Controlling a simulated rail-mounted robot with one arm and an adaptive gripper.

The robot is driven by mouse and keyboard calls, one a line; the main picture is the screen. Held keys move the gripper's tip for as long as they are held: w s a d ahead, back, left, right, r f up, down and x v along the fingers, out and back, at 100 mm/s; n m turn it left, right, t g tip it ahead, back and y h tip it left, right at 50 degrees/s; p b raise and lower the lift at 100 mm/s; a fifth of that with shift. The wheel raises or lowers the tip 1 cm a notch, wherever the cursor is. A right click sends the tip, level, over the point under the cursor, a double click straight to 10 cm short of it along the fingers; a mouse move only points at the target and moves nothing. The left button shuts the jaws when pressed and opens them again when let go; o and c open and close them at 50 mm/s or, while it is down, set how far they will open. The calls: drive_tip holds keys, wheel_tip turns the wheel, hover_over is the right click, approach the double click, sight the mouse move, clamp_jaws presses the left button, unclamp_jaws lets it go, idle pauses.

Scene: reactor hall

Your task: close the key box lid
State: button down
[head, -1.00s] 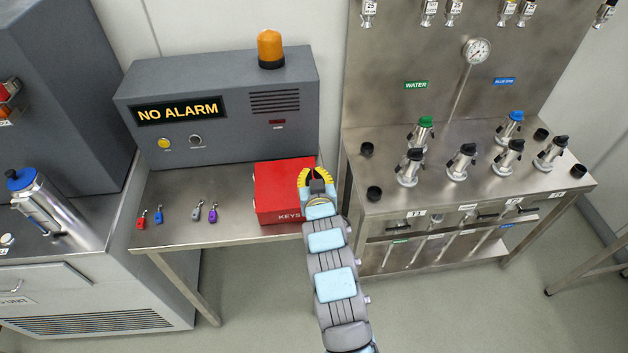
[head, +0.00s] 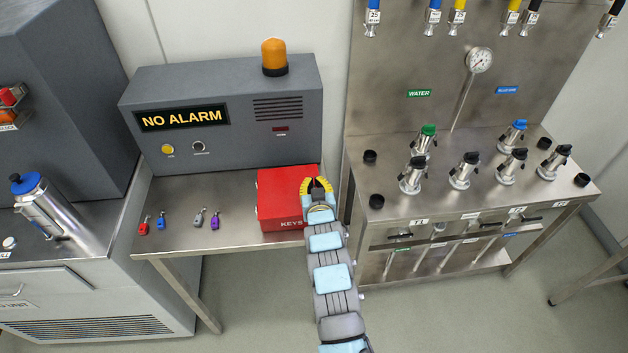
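The red key box (head: 281,192), marked KEYS on its front, sits on the steel table below the alarm panel. Its top shows as a flat, unbroken red face with no inside visible, so the lid looks down; I cannot tell whether it is fully seated. My gripper (head: 316,181), with yellow fingers, is over the right side of the box and hides part of it. I cannot tell whether it touches the lid. The fingertips are close together, and whether they are fully shut is unclear. Nothing shows held.
Several small coloured keys (head: 215,219) lie on the table left of the box. The grey alarm panel (head: 225,118) with an orange beacon (head: 274,57) stands behind. A steel valve bench (head: 440,205) is close on the right. The table's middle (head: 237,187) is clear.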

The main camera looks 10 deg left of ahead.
drive_tip(key=shift+d+f+m+b, duration=0.15)
drive_tip(key=shift+f+m+b, duration=0.15)
drive_tip(key=shift+f+b, duration=0.5)
drive_tip(key=shift+w+f+p, duration=0.1)
drive_tip(key=shift+f+p, duration=0.05)
drive_tip(key=shift+p, duration=0.15)
wheel_tip(320, 180, up, 5)
drive_tip(key=shift+f+p, duration=0.15)
drive_tip(key=shift+p, duration=0.7)
drive_tip(key=v, duration=1)
drive_tip(key=shift+f, duration=0.2)
drive_tip(key=shift+w+d, duration=0.1)
drive_tip(key=shift+d, duration=0.1)
